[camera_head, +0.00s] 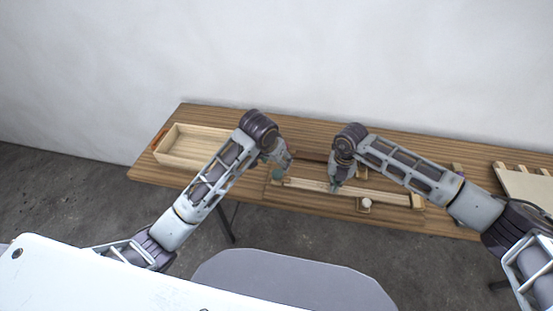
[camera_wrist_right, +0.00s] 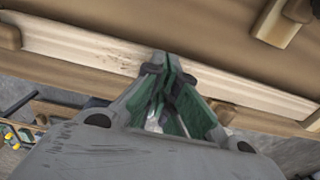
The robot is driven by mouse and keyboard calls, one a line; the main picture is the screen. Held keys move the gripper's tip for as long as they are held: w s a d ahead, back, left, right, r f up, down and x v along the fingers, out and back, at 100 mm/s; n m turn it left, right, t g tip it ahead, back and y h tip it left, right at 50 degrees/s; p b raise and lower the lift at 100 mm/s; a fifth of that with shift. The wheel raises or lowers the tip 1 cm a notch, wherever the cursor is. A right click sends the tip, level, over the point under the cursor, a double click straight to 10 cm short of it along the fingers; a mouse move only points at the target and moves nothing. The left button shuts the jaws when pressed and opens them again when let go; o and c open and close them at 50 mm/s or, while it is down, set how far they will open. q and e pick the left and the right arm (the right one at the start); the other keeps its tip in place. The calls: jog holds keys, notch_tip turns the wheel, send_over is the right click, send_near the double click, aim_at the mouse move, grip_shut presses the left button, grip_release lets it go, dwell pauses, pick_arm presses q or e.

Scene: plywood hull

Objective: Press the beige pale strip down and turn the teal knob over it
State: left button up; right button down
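The beige pale strip (camera_head: 385,196) lies along the long wooden frame in the middle of the table; it also crosses the right wrist view (camera_wrist_right: 80,45). My right gripper (camera_head: 335,187) is over the strip, fingers pointing down. In the right wrist view its fingertips (camera_wrist_right: 168,62) are together at the strip, with nothing seen between them; contact is hard to tell. A small teal patch, likely the teal knob (camera_head: 277,174), shows at the strip's left end. My left gripper (camera_head: 281,167) is right at it, its fingers partly hidden and too small to read.
A shallow wooden tray (camera_head: 178,160) stands at the table's left. A pale round wooden piece (camera_head: 365,205) sits at the frame's front side. A board with pegs (camera_head: 526,186) lies at the right end. The table's back strip is mostly clear.

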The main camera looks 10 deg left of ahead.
pick_arm(q)
jog(key=shift+r+p, duration=1.6)
pick_arm(e)
jog(key=shift+r, duration=3.15)
pick_arm(q)
jog(key=shift+r+p, duration=0.4)
jog(key=shift+p, duration=0.05)
pick_arm(e)
jog(key=shift+r, duration=2.45)
